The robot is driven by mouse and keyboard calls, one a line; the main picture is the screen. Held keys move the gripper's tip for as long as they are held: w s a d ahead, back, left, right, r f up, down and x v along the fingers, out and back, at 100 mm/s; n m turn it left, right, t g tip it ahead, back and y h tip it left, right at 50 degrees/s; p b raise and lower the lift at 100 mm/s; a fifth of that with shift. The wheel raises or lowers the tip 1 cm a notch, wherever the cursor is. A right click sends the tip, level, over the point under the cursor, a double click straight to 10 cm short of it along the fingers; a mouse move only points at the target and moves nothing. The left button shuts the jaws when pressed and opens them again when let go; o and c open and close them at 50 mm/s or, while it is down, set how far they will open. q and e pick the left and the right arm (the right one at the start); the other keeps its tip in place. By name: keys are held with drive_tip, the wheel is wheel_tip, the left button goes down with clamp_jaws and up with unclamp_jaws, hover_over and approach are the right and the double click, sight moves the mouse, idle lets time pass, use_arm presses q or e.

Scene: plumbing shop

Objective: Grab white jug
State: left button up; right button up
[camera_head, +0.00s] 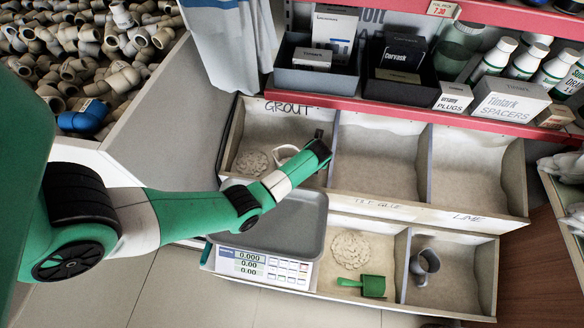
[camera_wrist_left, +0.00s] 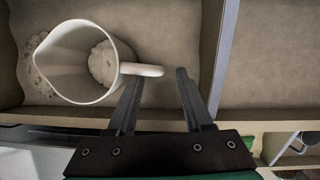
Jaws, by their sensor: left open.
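The white jug (camera_wrist_left: 70,65) lies in the grout compartment (camera_wrist_left: 170,35) in the left wrist view, its open mouth facing the camera and its handle (camera_wrist_left: 142,70) pointing right. Pale powder shows inside it. In the head view only part of the jug (camera_head: 284,153) shows, partly covered by my left arm. My left gripper (camera_wrist_left: 160,88) is open. In the head view the gripper (camera_head: 322,148) is over the grout bin's right side. My right gripper is not in view.
A scale (camera_head: 262,268) stands below the arm. Bin dividers (camera_head: 332,150) rise right of the gripper. A green scoop (camera_head: 363,285) and a grey jug (camera_head: 424,265) lie in the lower bins. Boxes (camera_head: 510,98) and bottles (camera_head: 494,60) fill the red shelf above.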

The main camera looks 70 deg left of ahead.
use_arm(q)
drive_tip(key=b+x, duration=0.1)
drive_tip(key=x, duration=0.2)
drive_tip(key=shift+s, duration=0.1)
drive_tip(key=shift+r, duration=0.15)
drive_tip(key=shift+d, duration=0.1)
drive_tip(key=shift+c, duration=0.3)
clamp_jaws()
idle(0.6)
